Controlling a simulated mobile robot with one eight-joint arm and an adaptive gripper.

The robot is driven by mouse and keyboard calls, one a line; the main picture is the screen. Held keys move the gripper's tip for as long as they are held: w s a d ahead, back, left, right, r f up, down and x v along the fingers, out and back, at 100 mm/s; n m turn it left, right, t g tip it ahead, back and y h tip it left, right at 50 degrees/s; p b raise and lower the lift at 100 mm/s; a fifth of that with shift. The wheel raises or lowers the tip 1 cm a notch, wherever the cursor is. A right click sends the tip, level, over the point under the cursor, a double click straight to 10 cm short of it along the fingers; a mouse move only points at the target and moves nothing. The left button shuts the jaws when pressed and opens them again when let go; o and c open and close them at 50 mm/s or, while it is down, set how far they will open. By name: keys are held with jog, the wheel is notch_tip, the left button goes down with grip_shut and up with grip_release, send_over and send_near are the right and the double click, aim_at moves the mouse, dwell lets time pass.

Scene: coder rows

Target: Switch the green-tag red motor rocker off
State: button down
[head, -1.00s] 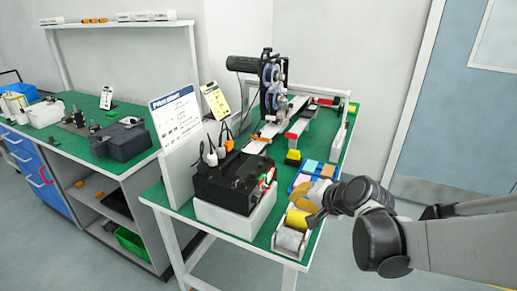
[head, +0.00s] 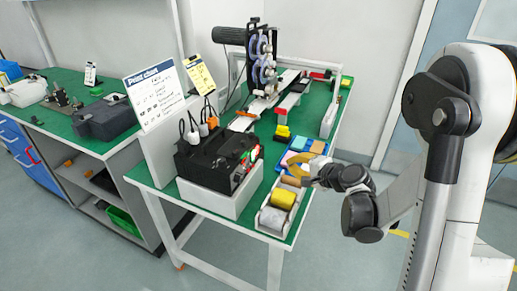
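A black machine (head: 205,157) stands on a white base (head: 222,200) at the near left of the green-topped table. Small red and green parts (head: 247,163) show on its right side; they are too small to tell which is the motor rocker or how it is set. My gripper (head: 306,178) is to the right of the machine, above the small items at the table's right edge, apart from the red and green parts. Its fingers are too small to tell whether they are open or shut.
A holder with yellow and grey rolls (head: 283,199) stands at the near right table edge, between machine and arm. A blue tray (head: 289,163) lies behind it. A conveyor with blue reels (head: 262,72) is farther back. A white sign (head: 155,95) stands left of the machine.

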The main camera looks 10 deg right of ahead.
aim_at(257, 151)
jog(key=w+a+r+p, duration=0.1)
jog(key=w+a, duration=0.4)
jog(key=a, duration=0.2)
jog(key=shift+r+p, duration=0.2)
jog(key=shift+p, duration=0.1)
jog(key=shift+w, duration=0.1)
dwell(1.2)
jog(key=shift+w+a, duration=0.2)
jog(key=shift+a, duration=0.1)
jog(key=shift+w+a+r, duration=0.1)
jog(key=shift+w+a, duration=0.05)
jog(key=shift+a, duration=0.15)
dwell(0.7)
jog(key=shift+d, duration=0.1)
jog(key=shift+s+d+b, duration=0.35)
jog(key=shift+s+d, duration=0.1)
jog(key=shift+d, duration=0.1)
